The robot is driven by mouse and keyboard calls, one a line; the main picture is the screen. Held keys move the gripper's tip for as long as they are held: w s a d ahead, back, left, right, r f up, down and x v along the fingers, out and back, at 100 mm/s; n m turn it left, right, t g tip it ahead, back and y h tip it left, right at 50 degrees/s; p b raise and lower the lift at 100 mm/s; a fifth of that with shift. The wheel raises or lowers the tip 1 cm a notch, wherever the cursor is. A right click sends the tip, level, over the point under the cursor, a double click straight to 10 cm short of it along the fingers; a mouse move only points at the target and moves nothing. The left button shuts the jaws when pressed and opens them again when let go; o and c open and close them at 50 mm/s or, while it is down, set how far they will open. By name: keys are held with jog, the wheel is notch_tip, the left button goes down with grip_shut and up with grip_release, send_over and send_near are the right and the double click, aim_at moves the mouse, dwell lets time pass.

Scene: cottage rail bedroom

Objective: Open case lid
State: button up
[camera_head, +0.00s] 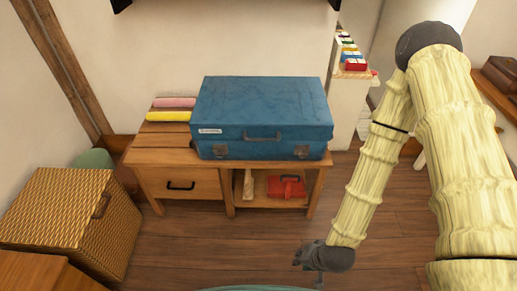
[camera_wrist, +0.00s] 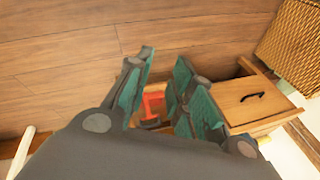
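The blue case (camera_head: 262,105) lies flat on the wooden bench (camera_head: 150,145) in the head view. Its lid is shut, with a handle and two latches on the front face and a white label near the left. My gripper (camera_head: 308,262) hangs low over the floor, in front of the bench and below and to the right of the case, apart from it. In the wrist view my gripper (camera_wrist: 164,57) has its fingers spread, with nothing held between them. I cannot make out the case in the wrist view.
The bench has a drawer (camera_head: 180,185) and an open shelf with a red item (camera_head: 286,187). Pink (camera_head: 175,102) and yellow (camera_head: 168,117) rolls lie left of the case. A wicker box (camera_head: 75,220) stands at left. Wooden floor (camera_head: 200,240) in front is mostly clear.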

jog(key=w+a+m+t+y+b, duration=0.1)
jog(key=w+a+m+t+b, duration=0.1)
jog(key=w+a+b, duration=0.35)
jog(key=m+t+y+b, duration=0.3)
jog(key=m+t+b, duration=0.6)
jog(key=b, duration=0.5)
send_near(261, 140)
jog(key=b+x, duration=0.1)
jog(key=x, duration=0.9)
jog(key=shift+w+f+b, duration=0.2)
jog(key=shift+w+b, duration=0.1)
grip_shut()
